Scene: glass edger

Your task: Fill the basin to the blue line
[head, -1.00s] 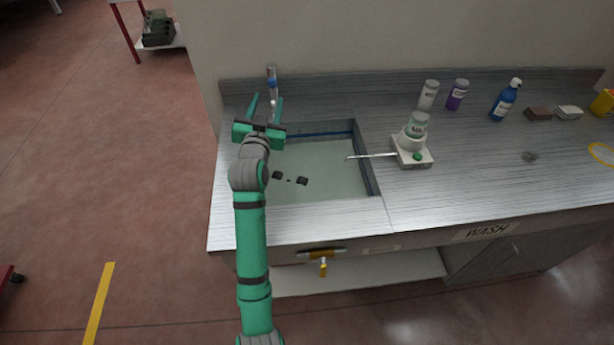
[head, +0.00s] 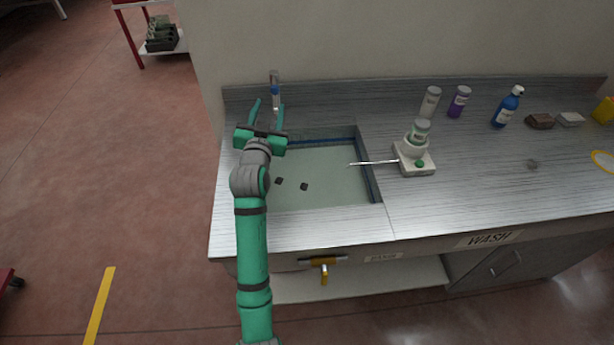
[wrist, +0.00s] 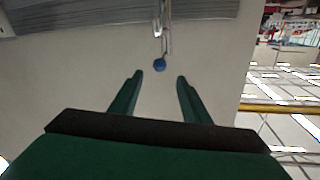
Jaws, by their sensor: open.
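The basin (head: 340,195) is sunk into the steel counter and holds pale water. The blue line (head: 335,139) shows along its back wall, close above the water surface. A tap (head: 274,78) with a blue part (head: 275,90) stands behind the basin's back left corner. The tap's blue part also shows in the wrist view (wrist: 159,63), ahead of my fingers. My gripper (head: 267,108) is open and empty over the back left of the basin, its fingers pointing toward the tap. Between the fingers in the wrist view there is only pale wall.
Several bottles (head: 459,102) stand along the back. A yellow-handled valve (head: 324,272) sits under the counter front. Two small dark pieces (head: 304,186) show in the basin.

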